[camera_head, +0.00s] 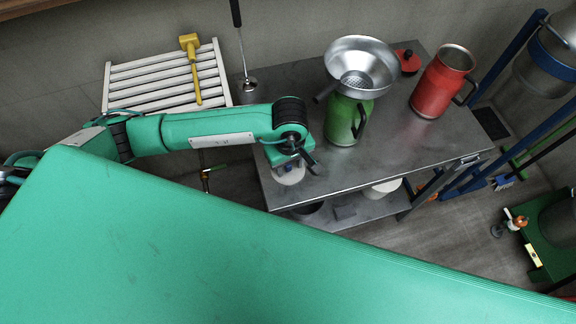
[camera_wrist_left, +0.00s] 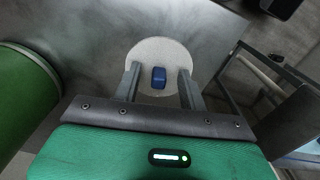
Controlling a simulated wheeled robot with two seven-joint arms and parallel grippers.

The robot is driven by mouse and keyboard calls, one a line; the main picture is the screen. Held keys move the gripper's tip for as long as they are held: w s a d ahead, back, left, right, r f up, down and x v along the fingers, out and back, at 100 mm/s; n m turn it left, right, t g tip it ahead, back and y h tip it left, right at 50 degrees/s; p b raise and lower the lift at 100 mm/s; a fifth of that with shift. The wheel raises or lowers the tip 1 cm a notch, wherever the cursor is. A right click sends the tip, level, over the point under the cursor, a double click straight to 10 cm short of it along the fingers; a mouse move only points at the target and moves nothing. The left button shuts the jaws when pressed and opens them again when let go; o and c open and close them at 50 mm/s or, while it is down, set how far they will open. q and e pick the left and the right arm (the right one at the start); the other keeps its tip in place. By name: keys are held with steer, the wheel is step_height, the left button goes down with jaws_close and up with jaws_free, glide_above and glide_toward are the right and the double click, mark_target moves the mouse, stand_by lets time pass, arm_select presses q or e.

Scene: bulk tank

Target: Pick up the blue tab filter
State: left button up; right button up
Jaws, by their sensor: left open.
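The blue tab filter (camera_wrist_left: 158,52) is a round white disc with a small blue tab (camera_wrist_left: 158,77) standing at its middle. It lies flat on the metal table (camera_head: 390,150), near the front left edge, partly hidden by my gripper in the head view (camera_head: 290,178). My left gripper (camera_head: 298,163) is directly above it, pointing down. In the left wrist view its open fingers (camera_wrist_left: 159,72) stand on either side of the blue tab, with gaps between. Nothing is held. Whether the fingertips touch the disc cannot be told. My right gripper is not in view.
A green can (camera_head: 342,120) with a metal strainer funnel (camera_head: 362,65) stands close right of my left gripper. A red can (camera_head: 436,88) and red lid (camera_head: 408,61) are farther right. A white slatted rack (camera_head: 150,88) with a yellow tool (camera_head: 190,50) is behind the arm.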

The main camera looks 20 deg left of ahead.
mark_target(290, 166)
arm_select(q)
jaws_close()
steer(key=shift+r, duration=0.15)
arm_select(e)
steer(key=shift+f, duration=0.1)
